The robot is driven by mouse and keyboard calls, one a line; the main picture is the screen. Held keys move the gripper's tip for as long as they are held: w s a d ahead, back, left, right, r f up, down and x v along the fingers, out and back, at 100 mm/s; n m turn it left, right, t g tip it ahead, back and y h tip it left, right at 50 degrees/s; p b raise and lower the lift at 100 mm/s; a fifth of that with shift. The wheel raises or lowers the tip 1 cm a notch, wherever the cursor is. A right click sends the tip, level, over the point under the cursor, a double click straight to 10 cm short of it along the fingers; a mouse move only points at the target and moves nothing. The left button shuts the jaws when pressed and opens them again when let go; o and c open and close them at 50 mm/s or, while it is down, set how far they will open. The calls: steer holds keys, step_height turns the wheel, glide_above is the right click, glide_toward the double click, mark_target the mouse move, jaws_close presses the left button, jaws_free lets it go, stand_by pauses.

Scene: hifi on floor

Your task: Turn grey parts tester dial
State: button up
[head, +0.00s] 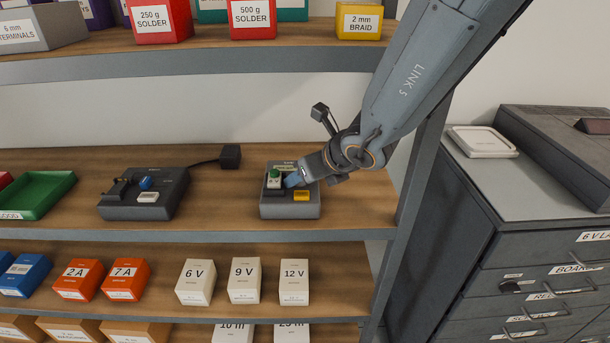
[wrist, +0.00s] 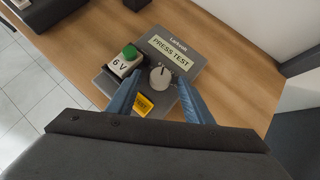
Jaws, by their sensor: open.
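The grey parts tester (head: 290,207) stands on the middle shelf near its right end. The gripper hides the dial in the head view.
A second dark device with a blue knob (head: 145,194) stands to the left, with a black plug (head: 230,156) behind. A green tray (head: 38,194) is farther left. The upper shelf (head: 200,62) overhangs behind; a shelf post (head: 415,175) stands at right.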

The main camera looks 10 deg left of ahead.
steer(key=p+v, duration=0.1)
steer(key=v, duration=0.6)
steer(key=shift+s+d+r, duration=0.2)
steer(key=shift+d+r, duration=0.05)
steer(key=s+d+f+n+g+h, duration=0.1)
steer(key=s+d+f+n+h, duration=0.1)
steer(key=d+n, duration=0.7)
steer(key=s+d+f+n+g+h, duration=0.2)
steer(key=s+d+n, duration=0.3)
steer(key=d+n, duration=0.4)
steer(key=s+d+f+n+g+h, duration=0.2)
steer(key=s+d+f+n, duration=0.1)
steer(key=d+n, duration=0.5)
steer(key=shift+s+d+f+n, duration=0.35)
steer(key=shift+d+f, duration=0.3)
steer(key=shift+d, duration=0.45)
